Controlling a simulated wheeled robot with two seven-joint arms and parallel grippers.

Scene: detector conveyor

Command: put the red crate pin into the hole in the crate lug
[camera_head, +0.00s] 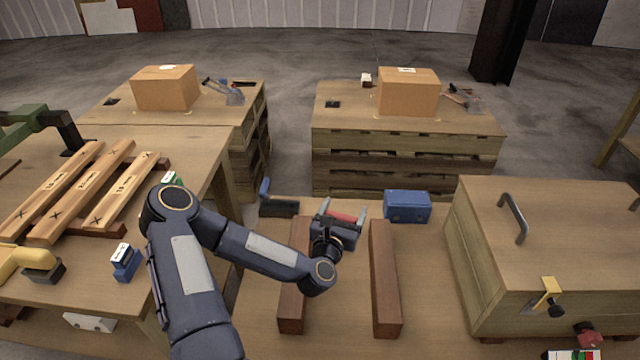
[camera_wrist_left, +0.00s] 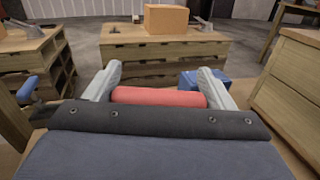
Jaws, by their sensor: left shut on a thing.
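My left gripper (camera_head: 343,212) is shut on the red crate pin (camera_head: 345,217). It holds the pin above the bench, near the far end of the left brown bar. In the left wrist view the pin (camera_wrist_left: 158,97) lies crosswise between the two pale fingers, with both ends by the fingertips. The wooden crate (camera_head: 468,235) stands at the right, its lid shut, well apart from the gripper. A yellow bracket (camera_head: 548,290) with a dark knob is on its front; I cannot tell whether this is the lug, and no hole is clear. My right gripper is not in view.
Two brown bars (camera_head: 385,285) lie on the bench (camera_head: 345,300), with bare wood between them. A blue box (camera_head: 407,206) and a dark block with a blue handle (camera_head: 279,207) stand behind. Planks (camera_head: 85,190) lie on the left table. The crate lid has a raised handle (camera_head: 513,218).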

